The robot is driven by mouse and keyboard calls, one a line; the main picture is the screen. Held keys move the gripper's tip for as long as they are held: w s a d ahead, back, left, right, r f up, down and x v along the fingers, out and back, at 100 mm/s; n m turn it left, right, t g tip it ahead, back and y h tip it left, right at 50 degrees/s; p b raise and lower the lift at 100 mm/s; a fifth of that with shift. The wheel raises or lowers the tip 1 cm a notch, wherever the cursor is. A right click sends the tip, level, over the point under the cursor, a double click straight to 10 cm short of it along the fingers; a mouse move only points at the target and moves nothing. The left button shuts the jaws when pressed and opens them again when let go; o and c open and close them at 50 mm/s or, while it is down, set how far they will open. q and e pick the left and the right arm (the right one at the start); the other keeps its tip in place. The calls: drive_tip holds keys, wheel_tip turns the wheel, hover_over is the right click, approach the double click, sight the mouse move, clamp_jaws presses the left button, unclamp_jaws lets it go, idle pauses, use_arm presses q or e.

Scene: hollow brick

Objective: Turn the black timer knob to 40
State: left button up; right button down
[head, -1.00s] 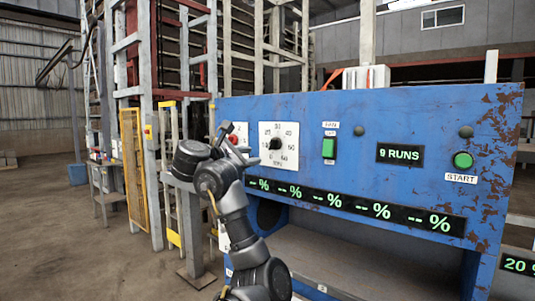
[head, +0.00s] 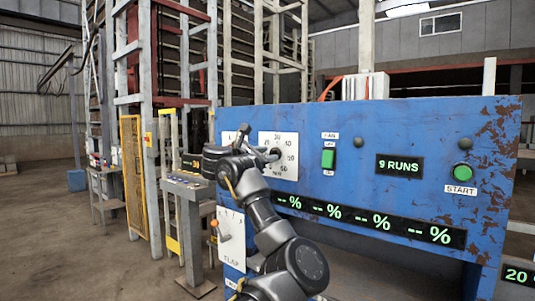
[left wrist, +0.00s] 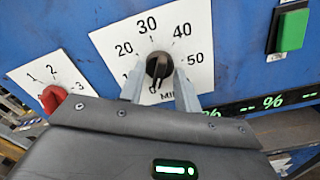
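The black timer knob (left wrist: 159,66) sits on a white square dial plate (left wrist: 192,36) marked in tens, with 30 at the top and 40 at upper right. Its ridge runs roughly up and down, its lower end near the 0; the exact pointing is hard to tell. My left gripper (left wrist: 160,76) is open, with one finger on each side of the knob and small gaps showing. In the head view the gripper (head: 266,154) reaches the dial plate (head: 290,142) from the left and partly covers the knob (head: 276,153). My right gripper is not in view.
A red knob (left wrist: 53,98) on a smaller dial is close left of the timer. A green switch (head: 328,158) and green start button (head: 463,171) are to the right on the blue panel (head: 400,125). A percent display strip (head: 350,218) runs below.

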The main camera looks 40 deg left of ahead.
use_arm(q)
drive_tip(key=shift+w, duration=0.45)
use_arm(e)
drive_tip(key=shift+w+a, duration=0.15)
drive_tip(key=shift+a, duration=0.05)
use_arm(q)
drive_tip(key=shift+c, duration=0.3)
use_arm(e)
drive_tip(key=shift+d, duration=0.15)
use_arm(q)
clamp_jaws()
drive_tip(key=shift+f, duration=0.1)
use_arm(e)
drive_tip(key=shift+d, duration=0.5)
